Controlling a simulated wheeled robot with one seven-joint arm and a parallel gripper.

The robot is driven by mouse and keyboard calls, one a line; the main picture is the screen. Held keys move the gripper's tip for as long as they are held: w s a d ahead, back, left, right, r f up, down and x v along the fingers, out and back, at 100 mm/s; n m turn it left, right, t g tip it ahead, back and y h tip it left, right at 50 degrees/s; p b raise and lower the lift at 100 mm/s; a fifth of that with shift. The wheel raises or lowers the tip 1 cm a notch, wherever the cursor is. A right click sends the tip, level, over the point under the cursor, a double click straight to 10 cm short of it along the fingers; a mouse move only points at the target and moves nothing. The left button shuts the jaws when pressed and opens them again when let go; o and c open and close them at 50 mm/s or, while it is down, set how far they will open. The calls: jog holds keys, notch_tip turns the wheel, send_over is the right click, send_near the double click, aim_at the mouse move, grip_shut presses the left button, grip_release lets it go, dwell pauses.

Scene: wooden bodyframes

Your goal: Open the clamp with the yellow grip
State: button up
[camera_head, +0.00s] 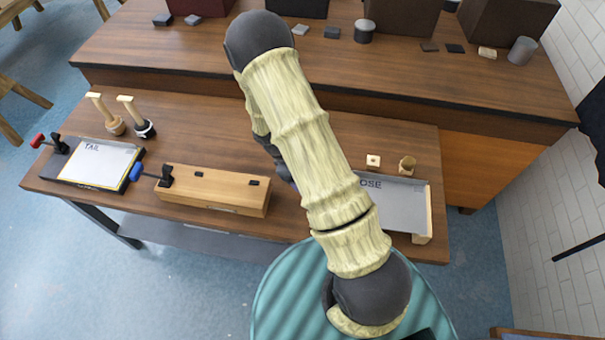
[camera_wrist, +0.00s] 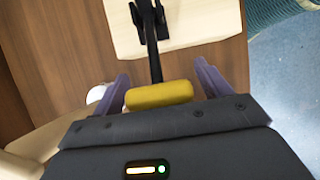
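The yellow grip (camera_wrist: 160,95) sits at the end of a black lever in the wrist view. The lever runs up to the black clamp (camera_wrist: 150,22), which is mounted on a pale wooden block (camera_wrist: 200,20). My gripper (camera_wrist: 162,67) is open, with one purple finger on each side of the yellow grip. Gaps show between the grip and both fingers, wider on the right. In the head view my arm hides this clamp and the gripper.
On the table (camera_head: 200,130) in the head view are a red-grip clamp (camera_head: 40,141) by the TAIL board (camera_head: 100,162), and a blue-grip clamp (camera_head: 138,171) by a wooden block (camera_head: 215,188). A grey NOSE tray (camera_head: 405,205) lies right of my arm.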

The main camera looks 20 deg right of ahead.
jog(key=shift+r, duration=0.15)
jog(key=b+v, duration=0.2)
jog(key=v, duration=1.5)
jog(key=shift+w+a, duration=0.1)
jog(key=shift+w, duration=0.05)
jog(key=s+d+r+m+t+y, duration=0.2)
jog(key=s+m, duration=0.4)
jog(key=s+d+r+m+t+y, duration=0.1)
jog(key=s+r+m+t+y, duration=0.1)
jog(key=s+m, duration=0.4)
jog(key=shift+s+d+r+t, duration=0.4)
jog(key=shift+s+r+t, duration=0.15)
jog(key=shift+s, duration=0.1)
dwell(0.6)
